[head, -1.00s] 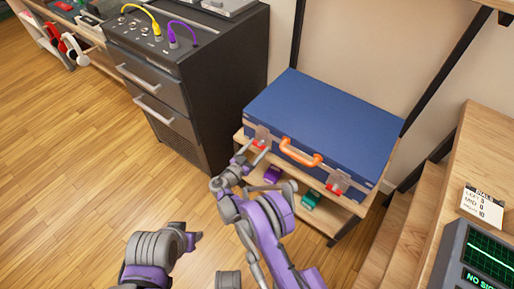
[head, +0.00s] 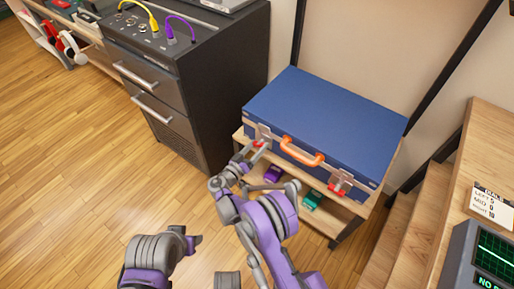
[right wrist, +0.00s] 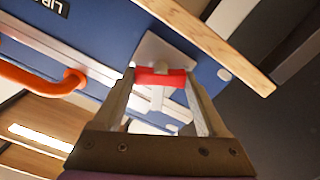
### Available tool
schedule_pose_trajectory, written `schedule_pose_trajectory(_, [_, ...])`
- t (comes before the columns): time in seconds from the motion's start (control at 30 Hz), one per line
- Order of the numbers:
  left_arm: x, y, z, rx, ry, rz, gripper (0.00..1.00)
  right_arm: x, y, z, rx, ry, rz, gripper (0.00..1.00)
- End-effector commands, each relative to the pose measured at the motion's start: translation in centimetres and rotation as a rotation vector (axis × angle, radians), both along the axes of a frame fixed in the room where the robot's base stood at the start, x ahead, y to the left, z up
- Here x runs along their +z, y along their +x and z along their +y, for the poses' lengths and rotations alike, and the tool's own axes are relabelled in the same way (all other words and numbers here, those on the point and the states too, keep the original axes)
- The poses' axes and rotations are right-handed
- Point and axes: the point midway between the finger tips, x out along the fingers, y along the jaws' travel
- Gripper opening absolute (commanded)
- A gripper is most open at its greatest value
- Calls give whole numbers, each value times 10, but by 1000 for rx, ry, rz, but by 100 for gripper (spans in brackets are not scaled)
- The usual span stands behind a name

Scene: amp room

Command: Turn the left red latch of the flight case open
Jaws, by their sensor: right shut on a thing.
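The blue flight case (head: 325,115) lies closed on a small wooden stand, its orange handle (head: 300,151) facing me. The left red latch (head: 261,142) is on a metal plate at the case's front left. My right gripper (head: 254,150) is at this latch and partly covers it. In the right wrist view the red latch piece (right wrist: 160,77) sits across between the two fingertips (right wrist: 162,84), which are shut on it. The right red latch (head: 339,188) is on the front right, apart from the gripper.
Under the case, a purple item (head: 272,174) and a green item (head: 311,199) lie on the stand's shelf (head: 335,206). A dark drawer cabinet (head: 190,90) stands close on the left. Wooden steps (head: 415,225) and a monitor (head: 490,262) are on the right. The floor at left is clear.

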Motion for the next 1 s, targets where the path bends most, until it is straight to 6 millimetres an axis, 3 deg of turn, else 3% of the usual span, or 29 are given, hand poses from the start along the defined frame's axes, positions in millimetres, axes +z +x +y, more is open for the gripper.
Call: schedule_pose_trajectory(1.0, [-36,5,0,0,0,9,50,-2,0,1,0,-742,541,19])
